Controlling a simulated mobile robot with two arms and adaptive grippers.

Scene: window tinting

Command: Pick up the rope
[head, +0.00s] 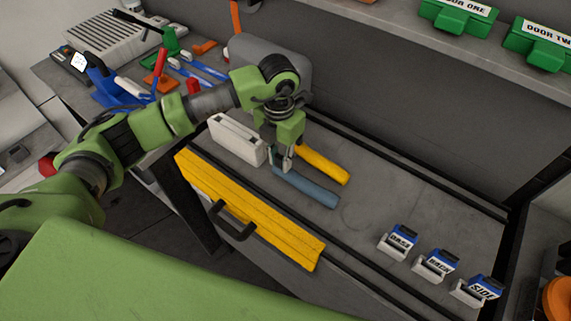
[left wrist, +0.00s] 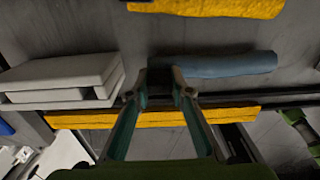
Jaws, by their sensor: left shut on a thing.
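A long blue-grey roll (head: 312,188) lies on the grey worktop; it also shows in the left wrist view (left wrist: 235,65). No strand that is plainly a rope can be made out. My left gripper (head: 281,164) reaches down from above at the left end of this roll. In the left wrist view its two fingertips (left wrist: 158,82) are close together at that end, shut on it. The part between the fingertips is dark and partly hidden. The roll seems to rest on the worktop. My right gripper is not in view.
A yellow roll (head: 322,164) lies just behind. A white case (head: 237,139) stands left of the gripper. A yellow drawer front (head: 250,207) with a dark handle is in front. Small labelled blocks (head: 400,241) stand at right. Tools crowd the back left.

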